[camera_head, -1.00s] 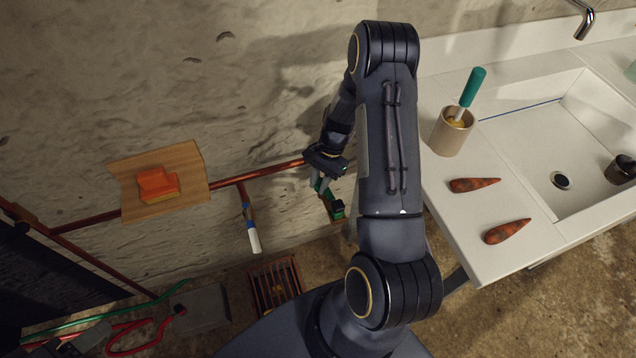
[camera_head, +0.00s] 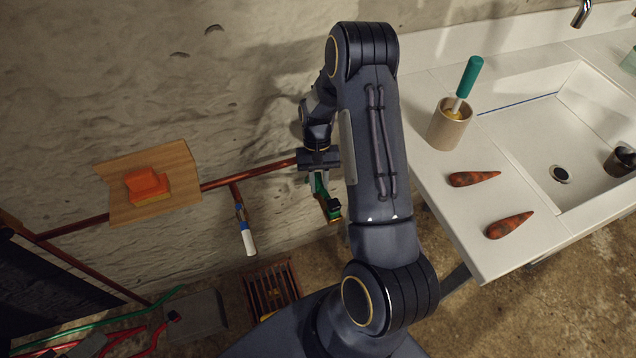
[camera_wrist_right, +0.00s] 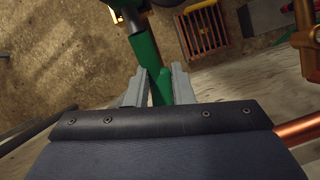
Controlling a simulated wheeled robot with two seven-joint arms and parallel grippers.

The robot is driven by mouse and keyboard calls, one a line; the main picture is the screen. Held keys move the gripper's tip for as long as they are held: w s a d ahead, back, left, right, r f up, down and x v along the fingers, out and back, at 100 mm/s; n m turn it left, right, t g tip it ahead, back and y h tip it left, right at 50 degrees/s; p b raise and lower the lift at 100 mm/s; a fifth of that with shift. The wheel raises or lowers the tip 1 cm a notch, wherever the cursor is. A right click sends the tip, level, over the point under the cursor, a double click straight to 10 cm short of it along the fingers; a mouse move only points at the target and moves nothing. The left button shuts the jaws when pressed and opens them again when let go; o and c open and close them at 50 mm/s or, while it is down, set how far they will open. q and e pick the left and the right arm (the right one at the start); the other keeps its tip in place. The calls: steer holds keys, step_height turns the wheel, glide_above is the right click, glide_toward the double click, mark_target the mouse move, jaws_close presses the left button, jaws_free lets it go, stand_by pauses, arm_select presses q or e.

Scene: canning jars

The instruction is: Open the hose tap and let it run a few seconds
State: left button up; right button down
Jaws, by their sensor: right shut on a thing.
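The hose tap shows as a green lever (camera_head: 318,184) with a dark and brass end (camera_head: 333,210), in front of the stone wall below the copper pipe (camera_head: 250,172). My right gripper (camera_head: 317,177) is shut on the green lever from above. In the right wrist view the green lever (camera_wrist_right: 148,52) runs up between the two grey fingers of my right gripper (camera_wrist_right: 158,88). My arm and wrist hide part of the tap and pipe. No running water can be made out. My left gripper is not in view.
A branch with a white end (camera_head: 248,240) hangs from the pipe to the left. A wooden board with an orange block (camera_head: 147,184) is farther left. A floor grate (camera_head: 272,287) lies below. The white sink counter (camera_head: 500,242) with carrots and a cup (camera_head: 449,131) stands at right.

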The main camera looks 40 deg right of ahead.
mark_target(319, 185)
stand_by(0.4)
steer(key=c, duration=1.3)
jaws_free()
steer(key=shift+o, duration=0.2)
steer(key=shift+d+r, duration=0.1)
steer(key=shift+r, duration=0.1)
step_height(319, 185, up, 3)
steer(key=shift+f, duration=0.2)
steer(key=s+a+r, duration=0.9)
steer(key=s+r, duration=0.1)
steer(key=shift+s, duration=0.35)
